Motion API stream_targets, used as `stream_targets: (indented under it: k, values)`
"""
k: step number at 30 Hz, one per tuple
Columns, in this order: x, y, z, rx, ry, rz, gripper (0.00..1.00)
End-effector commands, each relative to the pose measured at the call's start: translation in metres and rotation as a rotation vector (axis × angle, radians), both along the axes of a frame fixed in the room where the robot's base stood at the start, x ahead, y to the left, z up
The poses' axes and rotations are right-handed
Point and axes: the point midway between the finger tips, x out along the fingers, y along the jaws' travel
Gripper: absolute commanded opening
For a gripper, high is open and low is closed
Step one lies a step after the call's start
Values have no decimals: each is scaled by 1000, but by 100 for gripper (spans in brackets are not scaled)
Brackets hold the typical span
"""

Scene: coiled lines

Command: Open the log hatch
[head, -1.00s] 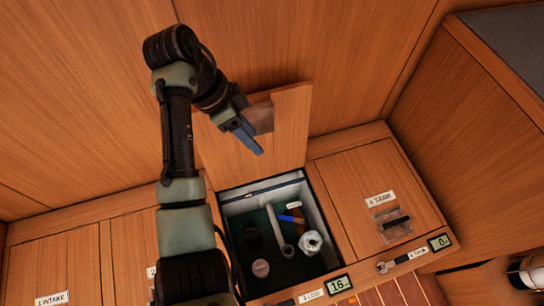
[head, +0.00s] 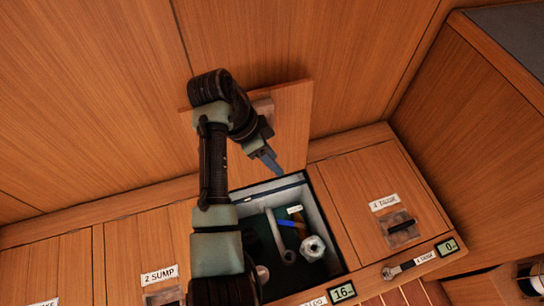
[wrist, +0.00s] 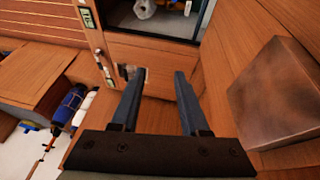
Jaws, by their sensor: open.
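The log hatch lid (head: 290,115) stands raised at the back of its opening, leaning near the wooden wall. The log compartment (head: 318,205) below it is open, with grey walls and loose items inside. My gripper (head: 272,163) is in front of the raised lid, above the back of the opening, and holds nothing. In the wrist view my gripper (wrist: 158,85) shows two blue fingers spread apart. A brown metallic plate (wrist: 280,95) is at the right of that view, apart from the fingers. My arm hides part of the lid and the compartment's left side.
A hooked grey tool (head: 279,238), a blue item (head: 288,222) and a white nut-like part (head: 313,248) lie in the compartment. The tank hatch (head: 385,185) at right and the sump hatch (head: 150,245) at left are shut. A wooden wall stands behind.

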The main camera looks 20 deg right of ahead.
Motion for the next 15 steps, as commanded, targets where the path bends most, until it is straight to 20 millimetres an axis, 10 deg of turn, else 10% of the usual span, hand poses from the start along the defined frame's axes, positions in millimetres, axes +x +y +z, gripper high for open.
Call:
stream_targets:
  k: [7, 15]
  values:
    - [0, 0, 0, 0, 0, 0, 0]
    - [0, 0, 0, 0, 0, 0, 0]
